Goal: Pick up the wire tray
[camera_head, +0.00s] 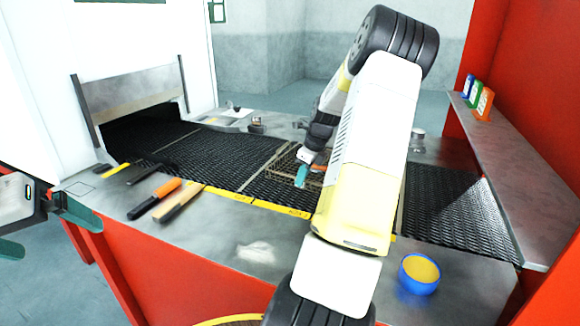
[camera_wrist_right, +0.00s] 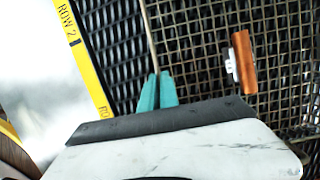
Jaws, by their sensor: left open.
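The wire tray (camera_head: 284,164) is a brownish wire grid lying on the black mesh belt, partly hidden behind my right arm in the head view. In the right wrist view its grid (camera_wrist_right: 205,50) fills the middle and right. My right gripper (camera_head: 301,175) is at the tray's near left side. In the wrist view its teal fingers (camera_wrist_right: 158,90) are close together, with the pale tray rim running between their tips. My left gripper (camera_head: 42,229) is open and empty at the far left, away from the belt.
An orange item with a white part (camera_wrist_right: 242,62) lies on the tray's grid. Orange- and tan-handled tools (camera_head: 168,200) lie on the metal ledge at left. A blue tub (camera_head: 419,273) stands at right front. A side shelf (camera_head: 500,150) holds small coloured boxes. The oven-like opening is at left.

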